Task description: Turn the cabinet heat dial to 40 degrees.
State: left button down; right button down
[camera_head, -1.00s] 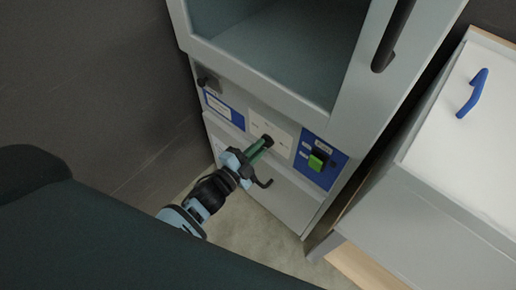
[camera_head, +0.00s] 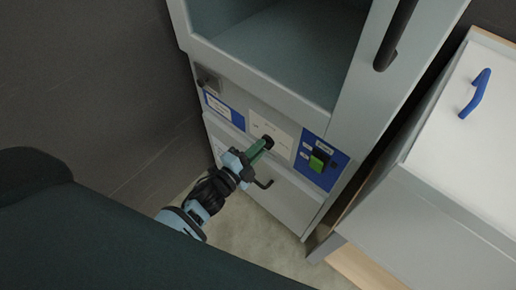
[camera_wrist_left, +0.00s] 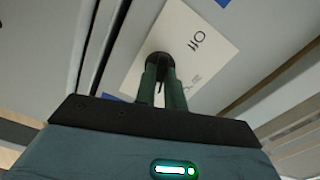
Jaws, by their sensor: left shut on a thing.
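The heat dial is a small black knob (camera_head: 267,141) on a white label plate (camera_head: 284,139) on the cabinet's (camera_head: 233,122) front panel. My left gripper (camera_head: 262,146) has its green fingers shut on the dial. In the left wrist view the fingertips (camera_wrist_left: 164,72) meet around the black dial (camera_wrist_left: 160,60), on the white plate (camera_wrist_left: 200,45) printed "Off". The fingers cover part of the dial, and its pointer mark cannot be made out. My right gripper is not in view.
A blue panel with a green switch (camera_head: 317,163) is right of the dial. A black knob (camera_head: 208,80) is at the panel's upper left. The cabinet's black door handle (camera_head: 394,38) is above. A white-lidded chest with a blue handle (camera_head: 474,93) stands at the right.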

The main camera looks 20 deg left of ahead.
pick_arm(q)
jog(key=c, duration=1.5)
grip_release()
jog(key=v, duration=0.8)
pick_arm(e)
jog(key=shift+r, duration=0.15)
